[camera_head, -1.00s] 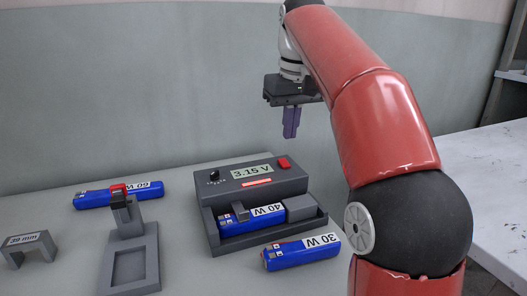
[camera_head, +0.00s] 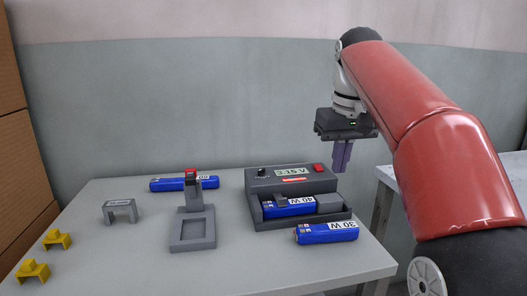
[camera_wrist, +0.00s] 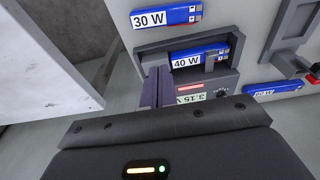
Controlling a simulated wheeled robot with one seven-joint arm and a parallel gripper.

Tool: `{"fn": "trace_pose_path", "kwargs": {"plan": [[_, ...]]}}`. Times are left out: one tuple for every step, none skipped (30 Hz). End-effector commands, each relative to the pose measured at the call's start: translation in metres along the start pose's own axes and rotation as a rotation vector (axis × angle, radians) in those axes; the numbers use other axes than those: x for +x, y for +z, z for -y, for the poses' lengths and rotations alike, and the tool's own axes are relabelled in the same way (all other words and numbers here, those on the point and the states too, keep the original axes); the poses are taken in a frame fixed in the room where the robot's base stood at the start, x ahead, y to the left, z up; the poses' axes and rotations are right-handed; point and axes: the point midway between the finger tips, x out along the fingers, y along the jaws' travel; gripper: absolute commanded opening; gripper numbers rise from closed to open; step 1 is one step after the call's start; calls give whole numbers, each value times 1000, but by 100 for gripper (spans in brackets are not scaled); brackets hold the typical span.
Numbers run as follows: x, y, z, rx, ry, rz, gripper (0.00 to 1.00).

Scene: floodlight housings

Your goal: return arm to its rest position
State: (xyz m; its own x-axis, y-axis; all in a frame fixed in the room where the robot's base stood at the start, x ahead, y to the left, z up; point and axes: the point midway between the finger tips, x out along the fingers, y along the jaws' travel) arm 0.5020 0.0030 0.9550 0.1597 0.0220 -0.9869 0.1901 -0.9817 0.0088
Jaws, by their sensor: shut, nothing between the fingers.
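My gripper (camera_head: 342,156) hangs above and behind the right end of the table, its purple fingers closed together with nothing between them. In the wrist view its fingers (camera_wrist: 157,86) point toward the grey tester (camera_wrist: 217,84). In the head view the tester (camera_head: 262,178) has a display reading 3.15 V, a knob and a red button. A blue 40 W battery-like block (camera_head: 287,205) lies in its tray. My red arm reaches in from the right side and is raised clear of the table.
A blue 30 W block (camera_head: 326,233) lies in front of the tester. A blue 60 W block (camera_head: 170,184) lies behind a grey stand (camera_head: 193,229). A grey bracket (camera_head: 120,209) and two yellow brackets (camera_head: 57,239) (camera_head: 33,271) sit left. A white table (camera_head: 409,183) stands right.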

Motion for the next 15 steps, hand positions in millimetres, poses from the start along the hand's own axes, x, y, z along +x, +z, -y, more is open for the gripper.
{"fn": "trace_pose_path", "kwargs": {"plan": [[1, 3, 2, 2, 3, -1, 0], [2, 5, 3, 3, 5, -4, 0], [2, 7, 4, 5, 9, -9, 0], [2, 10, 5, 6, 11, -12, 0], [3, 11, 6, 8, 13, -15, 0], [4, 15, 7, 10, 17, -21, 0], [5, 17, 8, 12, 19, -22, 0], [6, 20, 9, 15, 23, -28, 0], [7, 24, 10, 17, 27, -33, 0], [9, 28, 12, 20, 30, -38, 0], [10, 32, 13, 22, 33, -43, 0], [12, 37, 15, 25, 38, -51, 0], [14, 41, 16, 28, 41, -56, 0], [16, 46, 18, 32, 44, -64, 0], [20, 53, 19, 37, 49, -73, 0]]}}
